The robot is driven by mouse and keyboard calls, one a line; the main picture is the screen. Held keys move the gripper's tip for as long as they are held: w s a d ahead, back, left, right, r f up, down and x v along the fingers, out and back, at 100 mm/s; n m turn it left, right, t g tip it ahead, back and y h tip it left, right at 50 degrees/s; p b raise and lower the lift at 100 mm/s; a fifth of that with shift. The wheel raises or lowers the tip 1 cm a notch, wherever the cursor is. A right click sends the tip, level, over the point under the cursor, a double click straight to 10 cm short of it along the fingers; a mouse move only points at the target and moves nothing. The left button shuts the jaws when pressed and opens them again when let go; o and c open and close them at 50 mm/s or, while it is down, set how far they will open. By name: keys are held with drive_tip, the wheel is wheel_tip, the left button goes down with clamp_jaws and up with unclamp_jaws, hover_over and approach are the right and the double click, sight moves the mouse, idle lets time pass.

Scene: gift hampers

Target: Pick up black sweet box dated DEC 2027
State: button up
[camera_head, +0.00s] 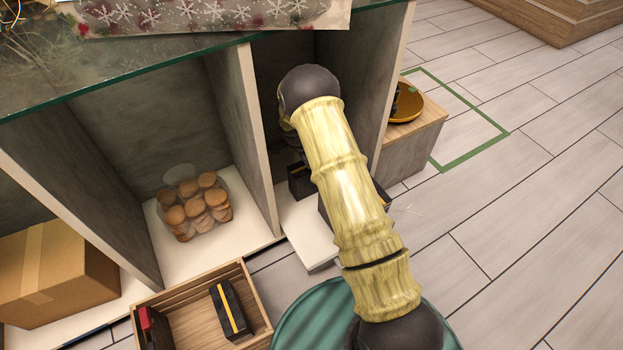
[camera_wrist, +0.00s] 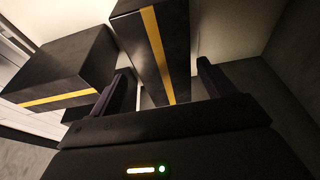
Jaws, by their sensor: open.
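Black boxes with a gold stripe show in the wrist view. One box (camera_wrist: 180,40) stands between and beyond the two fingers of my gripper (camera_wrist: 164,68). Another box (camera_wrist: 62,62) is to the left, outside the left finger. My gripper is open, and I cannot tell whether a finger touches a box. No date is readable on any box. In the head view a black box (camera_head: 299,181) shows in the right shelf compartment beside my arm, which hides my gripper and most of that compartment.
A wooden crate (camera_head: 262,297) in front of the shelf holds a black gold-striped box (camera_head: 231,309) and a red-and-black item (camera_head: 150,326). A cardboard box (camera_head: 58,272) is at left. Shelf walls (camera_head: 247,130) flank my arm.

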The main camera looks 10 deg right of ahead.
drive_tip(key=b+x, duration=0.4)
drive_tip(key=x, duration=0.1)
drive_tip(key=shift+w+a+f, duration=0.15)
drive_tip(key=shift+w, duration=0.15)
idle(0.5)
drive_tip(key=c, duration=1.3)
wheel_tip(320, 180, up, 10)
drive_tip(key=p, duration=0.5)
drive_tip(key=shift+p, duration=0.35)
